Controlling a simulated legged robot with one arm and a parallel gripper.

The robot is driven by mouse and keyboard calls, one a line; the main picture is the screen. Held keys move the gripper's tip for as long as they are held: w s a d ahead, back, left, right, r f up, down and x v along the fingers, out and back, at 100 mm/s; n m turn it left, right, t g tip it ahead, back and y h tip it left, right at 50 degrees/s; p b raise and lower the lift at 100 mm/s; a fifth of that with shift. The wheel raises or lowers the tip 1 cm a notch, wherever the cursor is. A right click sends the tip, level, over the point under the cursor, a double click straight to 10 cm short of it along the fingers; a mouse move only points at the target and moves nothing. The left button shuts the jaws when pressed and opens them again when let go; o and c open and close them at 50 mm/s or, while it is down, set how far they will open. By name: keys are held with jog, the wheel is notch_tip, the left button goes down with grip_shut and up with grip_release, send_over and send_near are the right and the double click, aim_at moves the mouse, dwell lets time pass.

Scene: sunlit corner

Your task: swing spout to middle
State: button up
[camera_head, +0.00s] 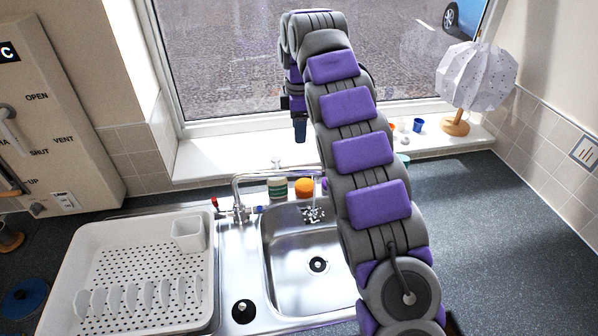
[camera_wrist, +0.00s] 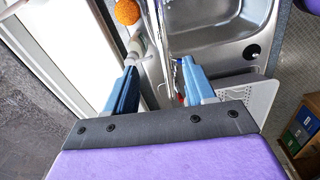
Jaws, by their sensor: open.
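The chrome tap (camera_head: 240,208) stands at the back edge of the steel sink (camera_head: 300,285), left of the basin. Its spout (camera_head: 268,175) reaches right over the back of the basin, and its far end passes behind my arm. My gripper (camera_head: 301,132) hangs pointing down above and behind the tap, near the window. In the wrist view my gripper (camera_wrist: 157,74) has its two blue fingers spread apart, with nothing seen held between them. Chrome tap parts show beyond and between the fingers there; whether they touch is unclear. The sink basin (camera_wrist: 215,48) lies beyond to the right.
A white dish rack (camera_head: 85,285) fills the left drainer. An orange ball-like item (camera_head: 304,187) and a green-striped item (camera_head: 277,188) stand behind the sink. A lamp (camera_head: 474,80) and small cups (camera_head: 418,125) stand on the sill. The right counter (camera_head: 480,220) is clear.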

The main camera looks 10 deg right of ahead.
aim_at(300, 169)
jog(key=f, duration=0.5)
jog(key=f+b, duration=0.1)
jog(key=f, duration=0.3)
jog(key=f+b, duration=0.1)
jog(key=f, duration=0.4)
jog(key=shift+w+d+f, duration=0.25)
jog(key=shift+f, duration=0.1)
grip_shut()
